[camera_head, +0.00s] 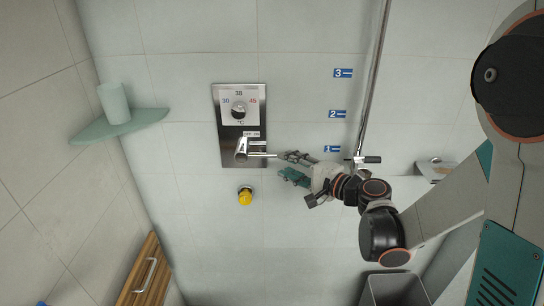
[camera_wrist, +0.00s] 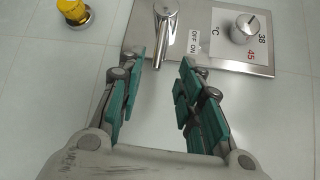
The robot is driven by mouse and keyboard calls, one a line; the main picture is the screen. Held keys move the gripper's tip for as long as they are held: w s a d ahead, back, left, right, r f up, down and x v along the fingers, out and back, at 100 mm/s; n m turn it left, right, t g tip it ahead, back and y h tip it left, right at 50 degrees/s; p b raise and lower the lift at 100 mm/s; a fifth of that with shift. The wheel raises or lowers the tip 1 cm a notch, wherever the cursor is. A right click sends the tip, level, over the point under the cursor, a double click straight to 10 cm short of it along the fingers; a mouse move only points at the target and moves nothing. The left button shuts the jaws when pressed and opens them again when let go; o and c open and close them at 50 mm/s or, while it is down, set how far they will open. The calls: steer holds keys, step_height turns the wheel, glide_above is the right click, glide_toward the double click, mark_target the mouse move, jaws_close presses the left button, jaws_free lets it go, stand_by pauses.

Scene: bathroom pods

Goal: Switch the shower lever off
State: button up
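The shower lever (camera_head: 262,155) is a chrome handle low on a steel wall panel (camera_head: 227,138); it points right in the head view. In the wrist view the lever (camera_wrist: 165,32) points toward my gripper, beside a small OFF/ON label (camera_wrist: 195,41). My gripper (camera_head: 283,165) is open just right of the lever's free end. In the wrist view my gripper (camera_wrist: 162,60) has its green-padded fingers on either side of the lever's end, with gaps visible on both sides. I cannot tell whether the lever's end lies at the same depth as the fingertips.
A round temperature dial (camera_head: 239,110) sits above the lever on the panel. A yellow knob (camera_head: 245,197) sticks out below it. A green shelf (camera_head: 119,125) with a cup (camera_head: 113,102) is at left. A vertical rail (camera_head: 373,75) stands right of the panel.

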mark_target(268, 156)
steer(key=b+x, duration=0.1)
steer(key=x, duration=0.6)
steer(key=shift+w+a, duration=0.2)
steer(key=shift+w, duration=0.05)
jaws_close()
